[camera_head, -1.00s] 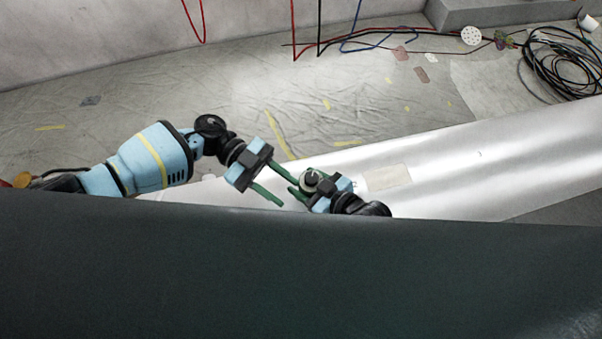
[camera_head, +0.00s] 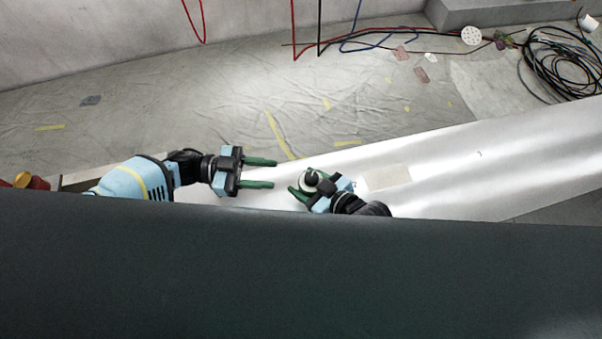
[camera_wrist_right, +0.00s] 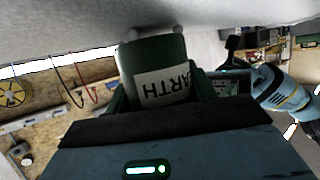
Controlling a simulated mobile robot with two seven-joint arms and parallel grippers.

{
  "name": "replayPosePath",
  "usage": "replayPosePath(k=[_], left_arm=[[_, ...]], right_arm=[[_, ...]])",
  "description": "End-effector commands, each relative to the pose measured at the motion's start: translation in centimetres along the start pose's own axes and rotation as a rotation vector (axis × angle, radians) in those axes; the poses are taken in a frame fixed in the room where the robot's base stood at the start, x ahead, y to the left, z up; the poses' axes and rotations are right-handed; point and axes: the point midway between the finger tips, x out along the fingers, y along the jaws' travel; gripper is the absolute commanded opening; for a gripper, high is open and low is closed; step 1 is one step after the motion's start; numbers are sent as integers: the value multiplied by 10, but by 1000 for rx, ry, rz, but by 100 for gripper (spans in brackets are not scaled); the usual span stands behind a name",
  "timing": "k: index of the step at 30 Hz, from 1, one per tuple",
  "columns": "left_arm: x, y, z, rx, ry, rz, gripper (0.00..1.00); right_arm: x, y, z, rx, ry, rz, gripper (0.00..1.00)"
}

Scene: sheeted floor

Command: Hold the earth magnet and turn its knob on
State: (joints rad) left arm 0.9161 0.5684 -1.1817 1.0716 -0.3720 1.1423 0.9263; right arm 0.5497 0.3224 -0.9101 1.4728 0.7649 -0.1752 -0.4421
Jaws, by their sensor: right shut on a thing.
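The earth magnet (camera_head: 312,178) is a small round body with a dark knob on top, seen from above in the head view. In the right wrist view it is a dark green cylinder (camera_wrist_right: 155,62) with a white label, partly readable as "ARTH" and upside down. My right gripper (camera_head: 301,181) is shut on it, a finger on each side. My left gripper (camera_head: 275,173) is open and empty, just left of the magnet. Its two green fingers point right towards it, apart from it. My left arm also shows at the right of the wrist view.
A shiny pale metal surface (camera_head: 450,170) lies below and right of the grippers. A dark surface (camera_head: 300,275) fills the foreground. Coiled black cables (camera_head: 565,65) lie far right. Yellow tape scraps (camera_head: 278,135) dot the sheeted floor, which is otherwise mostly clear.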

Motion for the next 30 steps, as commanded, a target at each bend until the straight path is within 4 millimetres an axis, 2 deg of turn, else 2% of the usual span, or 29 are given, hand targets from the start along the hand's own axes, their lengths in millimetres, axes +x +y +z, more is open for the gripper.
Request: replayPosePath(k=[6, 13, 19, 27, 28, 30], left_arm=[[43, 0, 0, 1, 2, 2, 39], [75, 0, 0, 0, 1, 1, 39], [87, 0, 0, 0, 0, 0, 39], [88, 0, 0, 0, -1, 0, 39], [88, 0, 0, 0, -1, 0, 38], [88, 0, 0, 0, -1, 0, 29]], right_arm=[[0, -1, 0, 0, -1, -1, 23], [0, 0, 0, 1, -1, -1, 23], [0, 0, 0, 1, -1, -1, 23], [0, 0, 0, 1, -1, -1, 23], [0, 0, 0, 1, -1, -1, 23], [0, 0, 0, 1, -1, -1, 23]])
